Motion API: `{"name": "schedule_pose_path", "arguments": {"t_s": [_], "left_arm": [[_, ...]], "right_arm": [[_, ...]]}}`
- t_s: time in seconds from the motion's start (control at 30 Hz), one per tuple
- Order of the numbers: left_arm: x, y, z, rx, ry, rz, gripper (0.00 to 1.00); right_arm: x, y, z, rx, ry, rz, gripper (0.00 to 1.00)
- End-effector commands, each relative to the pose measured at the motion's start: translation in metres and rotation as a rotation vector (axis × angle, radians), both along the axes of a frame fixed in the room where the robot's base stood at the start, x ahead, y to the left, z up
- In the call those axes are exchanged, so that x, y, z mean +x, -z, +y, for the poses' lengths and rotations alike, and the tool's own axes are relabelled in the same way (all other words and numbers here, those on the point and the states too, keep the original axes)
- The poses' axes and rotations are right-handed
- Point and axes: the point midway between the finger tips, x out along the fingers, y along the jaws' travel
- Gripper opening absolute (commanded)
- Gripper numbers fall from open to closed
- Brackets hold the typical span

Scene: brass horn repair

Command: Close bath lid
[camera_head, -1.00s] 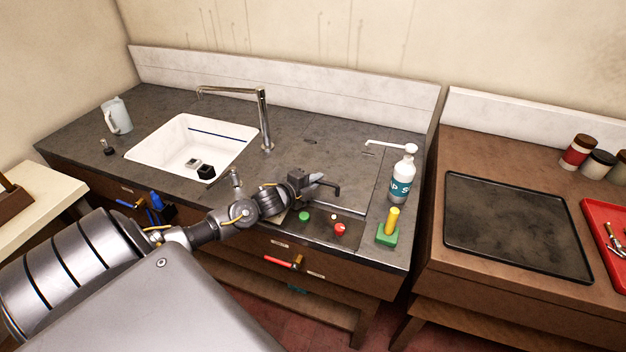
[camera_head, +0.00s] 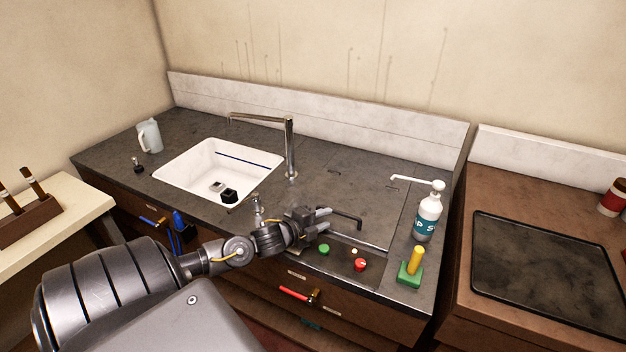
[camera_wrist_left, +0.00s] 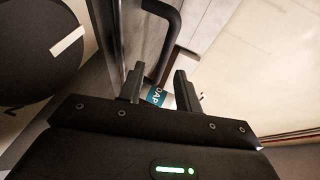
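The bath lid (camera_head: 350,190) is a dark grey panel lying flat, level with the counter. Small hinge pieces show at its back and a black bar handle (camera_head: 347,219) stands at its front. My left gripper (camera_head: 322,215) is at the handle's left end, low over the lid's front edge. In the left wrist view the fingers (camera_wrist_left: 160,88) are apart with nothing between them. The handle (camera_wrist_left: 172,42) shows just past the fingertips, near the left finger; contact cannot be told. My right gripper is out of view.
A control strip with a green button (camera_head: 323,249) and red knob (camera_head: 360,264) lies in front of the lid. A soap bottle (camera_head: 428,217) and a green block with a yellow handle (camera_head: 411,269) stand right. A sink (camera_head: 215,170) and faucet (camera_head: 290,150) are left.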

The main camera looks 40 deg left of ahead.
Motion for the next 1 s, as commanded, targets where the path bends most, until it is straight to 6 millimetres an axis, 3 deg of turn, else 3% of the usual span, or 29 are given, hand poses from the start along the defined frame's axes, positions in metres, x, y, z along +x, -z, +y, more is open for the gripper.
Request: {"name": "schedule_pose_path", "arguments": {"t_s": [0.1, 0.33, 1.0], "left_arm": [[-0.021, -0.002, 0.001, 0.002, 0.003, 0.004, 0.34], [-0.042, -0.01, 0.003, 0.0, 0.0, 0.002, 0.34], [-0.045, -0.012, 0.003, 0.0, 0.0, 0.0, 0.34]], "right_arm": [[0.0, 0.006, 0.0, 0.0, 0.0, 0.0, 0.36], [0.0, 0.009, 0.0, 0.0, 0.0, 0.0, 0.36], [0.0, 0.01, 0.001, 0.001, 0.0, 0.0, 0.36]]}}
